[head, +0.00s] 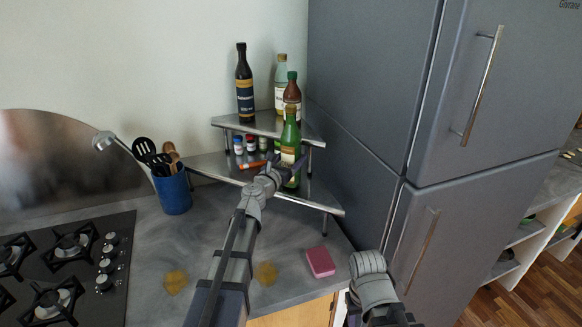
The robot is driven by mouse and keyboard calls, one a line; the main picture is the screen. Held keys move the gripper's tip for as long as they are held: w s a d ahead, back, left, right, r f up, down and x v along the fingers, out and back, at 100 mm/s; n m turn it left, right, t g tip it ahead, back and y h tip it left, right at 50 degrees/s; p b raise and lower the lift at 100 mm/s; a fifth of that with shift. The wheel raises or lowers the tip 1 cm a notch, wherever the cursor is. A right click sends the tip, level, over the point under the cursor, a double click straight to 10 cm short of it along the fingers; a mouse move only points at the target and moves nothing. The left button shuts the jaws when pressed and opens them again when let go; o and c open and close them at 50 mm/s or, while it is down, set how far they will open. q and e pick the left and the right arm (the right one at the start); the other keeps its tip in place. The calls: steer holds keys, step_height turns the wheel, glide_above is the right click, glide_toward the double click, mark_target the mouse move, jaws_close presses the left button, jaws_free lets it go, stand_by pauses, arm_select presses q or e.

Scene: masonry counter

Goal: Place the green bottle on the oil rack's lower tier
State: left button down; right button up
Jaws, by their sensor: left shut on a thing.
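The oil rack (215,166) is a two-tier metal corner shelf on the counter. The green bottle (291,136) is upright at the right part of the lower tier, in front of the upper tier's edge. My left gripper (288,171) is shut on the bottle's lower body. The bottle's base shows just below the fingers, over the lower tier; I cannot tell whether it touches the shelf. Of my right arm only grey links show at the bottom; its gripper is not in view.
A dark bottle (244,85), a pale bottle (280,75) and a red-brown bottle (292,90) stand on the upper tier. Small jars (238,145) and an orange item (252,165) are on the lower tier. A blue utensil cup (173,193), pink sponge (320,262) and stove (70,270) are nearby.

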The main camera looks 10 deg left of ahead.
arm_select(q)
steer(key=shift+f, duration=0.45)
steer(key=shift+r, duration=0.1)
jaws_free()
steer(key=v, duration=1.2)
